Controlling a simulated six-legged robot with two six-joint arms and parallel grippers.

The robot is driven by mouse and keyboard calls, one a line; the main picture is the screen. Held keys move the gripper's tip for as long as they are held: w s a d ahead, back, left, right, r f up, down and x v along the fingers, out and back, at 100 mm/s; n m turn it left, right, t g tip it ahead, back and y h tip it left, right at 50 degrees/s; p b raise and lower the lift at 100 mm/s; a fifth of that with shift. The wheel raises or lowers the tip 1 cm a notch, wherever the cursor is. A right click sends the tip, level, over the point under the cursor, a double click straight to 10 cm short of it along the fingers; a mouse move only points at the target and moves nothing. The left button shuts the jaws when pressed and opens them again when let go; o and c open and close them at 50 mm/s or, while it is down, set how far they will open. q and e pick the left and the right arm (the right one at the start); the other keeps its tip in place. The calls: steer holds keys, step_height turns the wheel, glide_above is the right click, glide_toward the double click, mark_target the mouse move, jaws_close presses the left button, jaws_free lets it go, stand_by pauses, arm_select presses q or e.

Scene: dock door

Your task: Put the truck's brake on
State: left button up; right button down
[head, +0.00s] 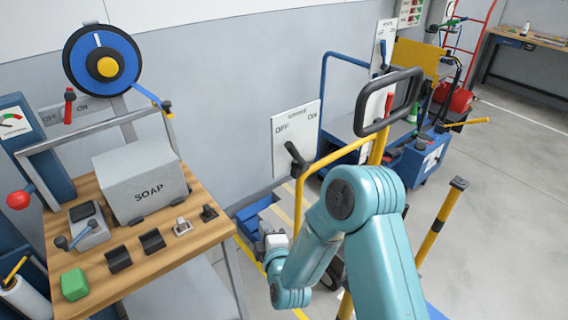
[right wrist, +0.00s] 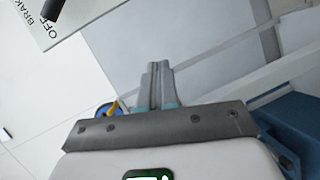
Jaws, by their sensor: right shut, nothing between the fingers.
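A white panel (head: 284,127) marked OFF on the left and ON on the right stands at the middle of the head view. Its black lever (head: 293,153) tilts up and left, toward OFF. In the right wrist view, part of a white panel (right wrist: 28,22) shows "BRAK" and "OFF", with the end of a black lever (right wrist: 52,9) at the top edge. My right gripper (head: 266,232) is low, below and left of that lever and apart from it. In the right wrist view its fingers (right wrist: 154,66) are together and empty. My left gripper is not in view.
A wooden bench (head: 215,230) with a soap box (head: 140,185) stands at left. A yellow rail (head: 299,205) rises beside the panel. A blue cart (head: 412,160) and a yellow-black post (head: 440,220) stand to the right. The floor at far right is clear.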

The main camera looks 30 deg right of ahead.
mark_target(296, 156)
steer(key=d+r+n+t+h, duration=0.2)
steer(key=d+r+n+h, duration=0.1)
steer(key=r, duration=0.6)
steer(key=shift+w+d+r+n+t+h, duration=0.2)
steer(key=shift+w+d+n+t+h, duration=0.15)
steer(key=shift+d+h, duration=0.5)
steer(key=shift+a, duration=0.1)
steer(key=s+d+p+x, duration=0.1)
steer(key=d+p+x, duration=0.1)
steer(key=x, duration=1)
steer(key=shift+d+r+p, duration=0.35)
steer(key=shift+r+p, duration=0.05)
steer(key=shift+p, duration=0.15)
steer(key=shift+w, duration=0.1)
steer(key=shift+d+r, duration=0.1)
steer(key=shift+r, duration=0.05)
